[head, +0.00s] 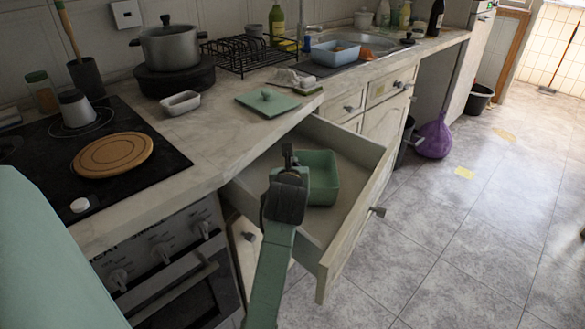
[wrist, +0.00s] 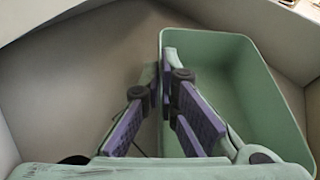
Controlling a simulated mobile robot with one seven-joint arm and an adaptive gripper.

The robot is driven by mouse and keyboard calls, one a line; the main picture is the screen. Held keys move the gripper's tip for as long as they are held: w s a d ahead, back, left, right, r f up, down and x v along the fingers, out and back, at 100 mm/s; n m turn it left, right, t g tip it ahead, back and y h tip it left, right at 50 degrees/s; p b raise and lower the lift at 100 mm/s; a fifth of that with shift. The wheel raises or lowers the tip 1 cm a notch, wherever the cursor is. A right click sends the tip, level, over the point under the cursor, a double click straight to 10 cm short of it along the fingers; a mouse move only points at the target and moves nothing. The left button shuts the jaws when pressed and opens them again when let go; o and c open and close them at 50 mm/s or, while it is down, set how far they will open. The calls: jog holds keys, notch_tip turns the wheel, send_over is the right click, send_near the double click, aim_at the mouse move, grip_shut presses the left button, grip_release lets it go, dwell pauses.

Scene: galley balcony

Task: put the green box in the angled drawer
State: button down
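The green box (head: 322,172) is an open-topped rectangular tub inside the open angled drawer (head: 345,232). It looks upright, but I cannot tell whether its base rests on the drawer floor. My gripper (head: 289,158) reaches down into the drawer at the box's left side. In the wrist view, the box (wrist: 262,95) fills the right half, and its near-left wall runs between the fingertips of my gripper (wrist: 163,75). The fingers appear closed on that wall, one inside the box and one outside. The box looks empty. The drawer floor (wrist: 75,85) is bare on the left.
The oven (head: 175,265) adjoins the drawer.

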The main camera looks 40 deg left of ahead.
jog(key=shift+f+b, duration=0.4)
jog(key=c, duration=2.3)
grip_release()
jog(key=o, duration=0.6)
notch_tip(320, 180, up, 9)
jog(key=shift+r, duration=0.5)
